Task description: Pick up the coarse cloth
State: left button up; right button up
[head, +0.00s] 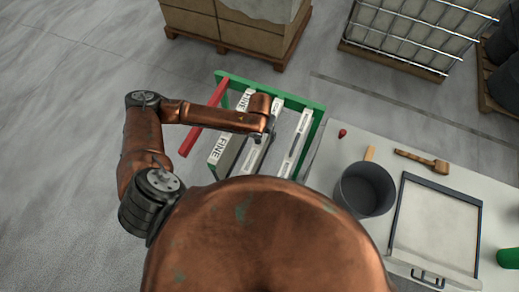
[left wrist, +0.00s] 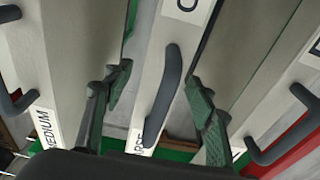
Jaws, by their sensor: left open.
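The coarse cloth is a pale framed panel with a dark bar handle (left wrist: 165,95), in the middle of the left wrist view. Its label is partly hidden, with "C" and "ARSE" showing. My left gripper (left wrist: 157,105) is open, with one green-padded finger on each side of this handle. I cannot tell whether they touch it. In the head view my left gripper (head: 262,136) is over the green rack (head: 316,122), above the middle panel (head: 250,160). My right gripper is out of view.
The medium panel (left wrist: 45,75) stands close on one side; the panel labelled FINE (head: 216,150) stands on the other. A red bar (head: 204,118) edges the rack.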

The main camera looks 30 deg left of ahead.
pick_arm(q)
grip_shut()
dwell(0.7)
